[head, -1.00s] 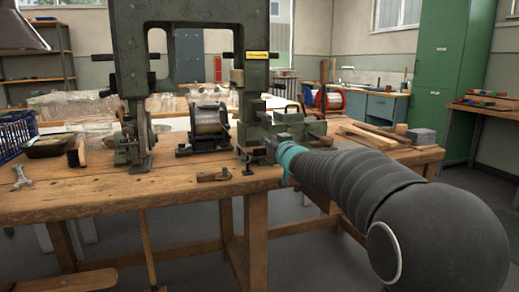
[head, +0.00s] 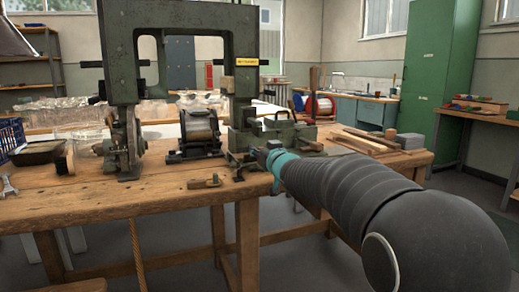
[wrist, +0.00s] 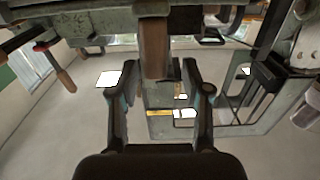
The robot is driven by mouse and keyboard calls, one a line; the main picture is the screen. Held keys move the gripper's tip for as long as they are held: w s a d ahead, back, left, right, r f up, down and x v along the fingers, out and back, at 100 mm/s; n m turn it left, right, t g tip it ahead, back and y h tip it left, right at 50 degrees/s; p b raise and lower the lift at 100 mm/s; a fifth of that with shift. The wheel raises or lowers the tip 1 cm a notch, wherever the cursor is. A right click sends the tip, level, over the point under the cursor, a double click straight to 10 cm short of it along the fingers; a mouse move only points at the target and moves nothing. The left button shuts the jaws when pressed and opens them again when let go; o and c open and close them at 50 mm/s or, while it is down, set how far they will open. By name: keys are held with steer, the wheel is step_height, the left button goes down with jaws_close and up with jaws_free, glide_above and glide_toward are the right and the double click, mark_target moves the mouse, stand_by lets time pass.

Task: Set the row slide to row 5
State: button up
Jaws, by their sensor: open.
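My gripper (head: 262,152) is at the right front of the green tufting machine (head: 122,65), beside the low green slide-like block (head: 290,135) on the bench. In the wrist view my gripper (wrist: 160,68) is open, with its two dark fingers apart. A brown wooden handle-like piece (wrist: 153,48) hangs between the fingertips, under a grey metal bar (wrist: 90,18). I cannot tell whether the fingers touch it. The row marks of the slide are too small to read, so its row cannot be told.
The wooden bench (head: 110,196) carries a spool unit (head: 199,133) in the middle and a dark tray (head: 38,152) at the left. A small wooden-and-metal piece (head: 204,182) lies near the front edge. Wooden boards (head: 365,142) lie at the right. A green cabinet (head: 440,70) stands behind.

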steer(key=v, duration=1)
steer(key=shift+s, duration=0.4)
steer(key=shift+d, duration=0.1)
steer(key=s+d+f+m+g+h, duration=0.1)
steer(key=s+d+f+g+h, duration=0.25)
steer(key=f, duration=0.35)
steer(key=s+d+f+m+g+h, duration=0.1)
steer(key=s+d+f+g+h, duration=0.3)
steer(key=f, duration=0.4)
steer(key=s+d+f+m+g+p, duration=0.1)
steer(key=s+f+g, duration=0.1)
steer(key=s, duration=1.3)
steer(key=s+d+f+m+g+y, duration=0.1)
steer(key=s+d+g, duration=0.1)
steer(key=s, duration=1.3)
steer(key=shift+f+p, duration=0.35)
steer(key=shift+p, duration=0.05)
